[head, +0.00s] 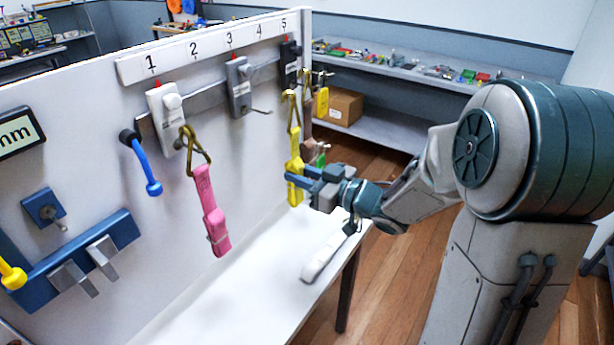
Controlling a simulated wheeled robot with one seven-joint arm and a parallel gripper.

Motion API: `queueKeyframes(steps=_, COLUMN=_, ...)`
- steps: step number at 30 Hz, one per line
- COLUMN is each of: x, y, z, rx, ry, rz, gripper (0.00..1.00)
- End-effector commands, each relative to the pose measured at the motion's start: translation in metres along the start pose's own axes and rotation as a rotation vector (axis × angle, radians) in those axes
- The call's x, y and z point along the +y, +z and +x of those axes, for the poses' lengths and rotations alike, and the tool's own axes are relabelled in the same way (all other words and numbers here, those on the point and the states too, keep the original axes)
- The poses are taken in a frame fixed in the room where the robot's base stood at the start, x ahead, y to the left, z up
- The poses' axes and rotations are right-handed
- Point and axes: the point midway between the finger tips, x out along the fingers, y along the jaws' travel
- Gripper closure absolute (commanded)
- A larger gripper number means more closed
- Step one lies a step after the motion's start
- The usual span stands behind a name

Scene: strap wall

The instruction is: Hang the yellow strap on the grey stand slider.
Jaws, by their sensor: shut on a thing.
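The yellow strap (294,168) is upright at the right part of the wall, with a brass-coloured clip (290,108) at its top. My gripper (297,180) is shut on the strap's lower part, reaching in from the right. The clip is just below the black slider (290,64); I cannot tell whether it touches that slider's hook. The grey slider (239,88) sits on the rail to the left, under the 3. Its thin hook (262,111) sticks out to the right and looks empty.
A pink strap (211,210) hangs by its clip below the white slider (166,116). A blue knobbed lever (145,168) is at its left. The white table (230,290) below has a pale handle-like piece (325,258) at its right edge.

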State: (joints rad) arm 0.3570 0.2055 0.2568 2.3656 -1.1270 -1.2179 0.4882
Motion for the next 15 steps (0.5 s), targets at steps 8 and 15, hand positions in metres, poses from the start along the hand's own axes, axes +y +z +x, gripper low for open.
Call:
queueKeyframes(steps=8, x=0.000, y=0.002, z=0.018, rx=0.000, ry=-0.001, rz=0.000, gripper=1.00)
queueKeyframes(steps=15, x=0.001, y=0.003, z=0.031, rx=0.000, ry=0.001, rz=0.000, gripper=1.00)
